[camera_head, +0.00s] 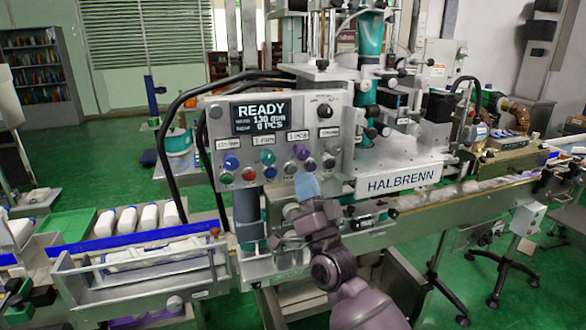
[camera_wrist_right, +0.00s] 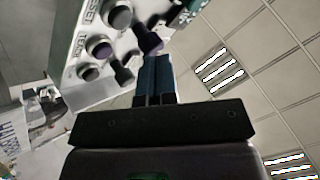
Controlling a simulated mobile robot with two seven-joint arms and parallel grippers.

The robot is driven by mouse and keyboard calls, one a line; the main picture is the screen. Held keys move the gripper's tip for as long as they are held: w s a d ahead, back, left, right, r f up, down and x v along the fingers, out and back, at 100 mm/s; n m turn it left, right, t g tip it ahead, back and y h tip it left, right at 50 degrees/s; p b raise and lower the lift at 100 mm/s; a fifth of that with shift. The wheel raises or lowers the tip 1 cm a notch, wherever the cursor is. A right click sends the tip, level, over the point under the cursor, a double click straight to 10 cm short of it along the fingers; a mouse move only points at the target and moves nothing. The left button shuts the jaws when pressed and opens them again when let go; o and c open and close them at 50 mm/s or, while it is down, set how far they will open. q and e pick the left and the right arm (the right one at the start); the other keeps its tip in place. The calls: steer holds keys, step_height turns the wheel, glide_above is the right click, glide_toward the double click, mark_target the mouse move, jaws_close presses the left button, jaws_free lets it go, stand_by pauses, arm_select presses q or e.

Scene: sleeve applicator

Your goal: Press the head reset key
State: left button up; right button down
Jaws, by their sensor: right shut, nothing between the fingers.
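The control panel (camera_head: 222,140) has a lit display (camera_head: 258,115) reading READY, with several coloured keys and knobs below it. Its labels are too small in the head view to tell which key is head reset. In the right wrist view, one label (camera_wrist_right: 93,14) seems to read RESET, beside round keys (camera_wrist_right: 100,45). My right gripper (camera_head: 305,186), with blue fingertips, is in front of the panel's lower right. In the right wrist view, its shut, empty fingers (camera_wrist_right: 154,78) point toward a dark knob (camera_wrist_right: 149,40); contact is unclear. My left gripper is not in view.
The machine body marked HALBRENN (camera_head: 400,180) stands right of the panel, above a conveyor. A thick black cable (camera_head: 163,140) loops left of the panel. A metal-framed infeed (camera_head: 140,280) with white bottles is at left.

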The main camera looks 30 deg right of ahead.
steer(key=shift+s+a, duration=0.15)
steer(key=shift+s, duration=0.5)
steer(key=shift+s+a, duration=0.15)
steer(key=shift+s, duration=0.45)
steer(key=a+f+n+g+y, duration=0.2)
steer(key=f+n+g, duration=0.2)
steer(key=f, duration=0.6)
steer(key=a+f+n+g+y, duration=0.25)
steer(key=f+n+g, duration=0.25)
steer(key=f, duration=0.5)
steer(key=s+f+g, duration=0.6)
steer(key=s+f, duration=1.1)
steer(key=f, duration=0.2)
steer(key=shift+s+f+n+h, duration=0.15)
steer(key=shift+s+n+h, duration=0.15)
steer(key=shift+n+h, duration=0.15)
